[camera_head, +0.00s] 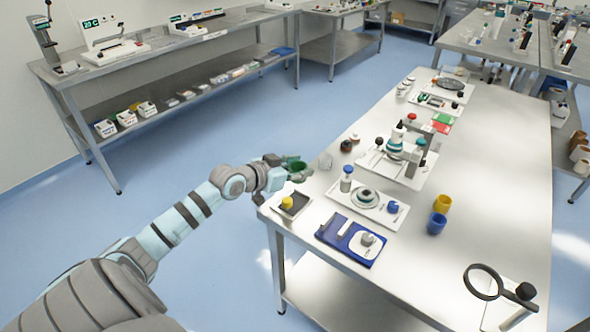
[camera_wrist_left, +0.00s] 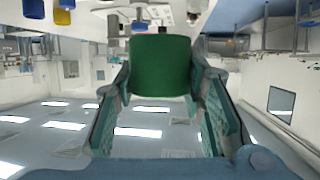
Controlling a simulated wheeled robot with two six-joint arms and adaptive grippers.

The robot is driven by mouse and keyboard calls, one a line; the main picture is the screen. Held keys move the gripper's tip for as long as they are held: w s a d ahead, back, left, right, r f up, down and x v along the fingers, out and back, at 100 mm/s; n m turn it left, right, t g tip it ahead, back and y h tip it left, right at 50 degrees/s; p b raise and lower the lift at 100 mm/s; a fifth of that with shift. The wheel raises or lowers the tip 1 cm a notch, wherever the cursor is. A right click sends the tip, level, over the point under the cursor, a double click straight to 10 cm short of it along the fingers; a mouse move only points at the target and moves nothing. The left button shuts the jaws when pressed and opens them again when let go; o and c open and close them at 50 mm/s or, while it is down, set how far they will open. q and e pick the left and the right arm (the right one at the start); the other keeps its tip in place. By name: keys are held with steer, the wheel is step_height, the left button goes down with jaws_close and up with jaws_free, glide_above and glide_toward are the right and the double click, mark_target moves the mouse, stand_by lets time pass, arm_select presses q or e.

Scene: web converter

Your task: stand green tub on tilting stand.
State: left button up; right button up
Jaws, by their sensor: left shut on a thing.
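My left gripper (camera_head: 290,170) is shut on the green tub (camera_head: 295,164) and holds it off the left edge of the table. In the left wrist view the green tub (camera_wrist_left: 162,66) sits between the two fingers (camera_wrist_left: 160,95), which touch its sides. I cannot tell for sure which item is the tilting stand. A round dish-topped piece (camera_head: 366,196) sits on a white tray to the right of the gripper, and a small grey piece (camera_head: 367,239) sits on a blue-and-white base nearer me. My right gripper is not in view.
The steel table (camera_head: 490,170) has bare room on its right half. A yellow cup (camera_head: 442,203) and a blue cup (camera_head: 436,223) stand there. A ring-shaped magnifier (camera_head: 487,282) is at the front right.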

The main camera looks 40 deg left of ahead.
arm_select(q)
steer(key=n+y, duration=0.2)
glide_above(296, 200)
step_height(296, 200, down, 5)
step_height(296, 200, down, 7)
steer(key=b, duration=0.7)
steer(key=shift+s+d+f, duration=0.1)
steer(key=shift+f, duration=0.1)
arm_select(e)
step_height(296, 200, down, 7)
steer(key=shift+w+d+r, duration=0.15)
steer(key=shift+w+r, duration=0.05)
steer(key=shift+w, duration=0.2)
arm_select(q)
steer(key=o, duration=1.2)
steer(key=shift+o, duration=1.1)
